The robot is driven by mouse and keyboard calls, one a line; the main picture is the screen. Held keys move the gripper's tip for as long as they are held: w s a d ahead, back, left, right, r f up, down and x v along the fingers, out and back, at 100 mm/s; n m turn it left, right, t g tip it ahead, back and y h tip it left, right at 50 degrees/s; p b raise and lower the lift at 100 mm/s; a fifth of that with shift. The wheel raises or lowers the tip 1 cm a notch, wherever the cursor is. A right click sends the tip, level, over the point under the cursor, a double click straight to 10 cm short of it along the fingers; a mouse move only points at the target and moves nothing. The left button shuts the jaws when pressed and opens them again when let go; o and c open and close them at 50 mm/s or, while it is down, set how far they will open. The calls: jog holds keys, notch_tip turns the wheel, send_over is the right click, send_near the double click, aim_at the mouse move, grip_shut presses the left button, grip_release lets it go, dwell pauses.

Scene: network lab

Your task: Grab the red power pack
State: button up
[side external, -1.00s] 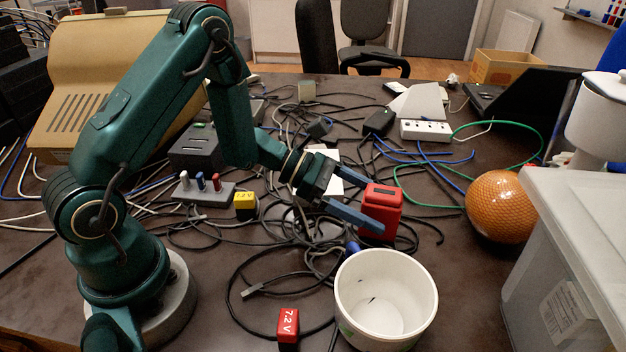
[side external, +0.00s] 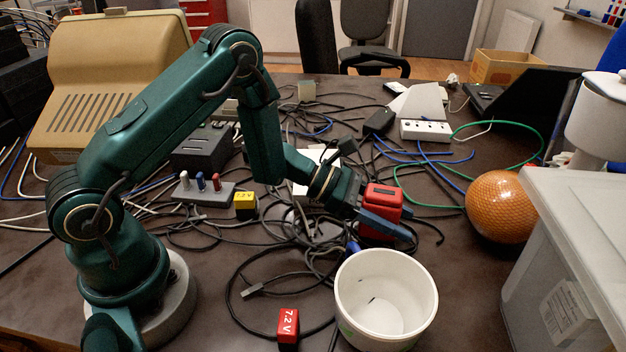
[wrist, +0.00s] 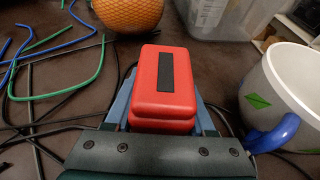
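The red power pack (side external: 381,207), a boxy block with a dark strip on top, stands upright on the table. In the wrist view, the red pack (wrist: 164,85) fills the middle. My gripper (side external: 392,214) is around it, low on its body, with one blue finger on each side. In the wrist view, the fingers of my gripper (wrist: 164,100) run along both sides of the pack, very close to it. They look open, and no firm grip shows. The far finger is mostly hidden behind the pack in the side view.
A white bucket (side external: 343,305) stands just in front of the pack. A smaller red block marked 7.2 V (side external: 288,326) and a yellow block (side external: 245,200) lie nearby. An orange ball (side external: 499,207) is to the right. Loose cables cover much of the table.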

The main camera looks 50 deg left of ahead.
grip_shut()
jog(key=shift+r, duration=0.15)
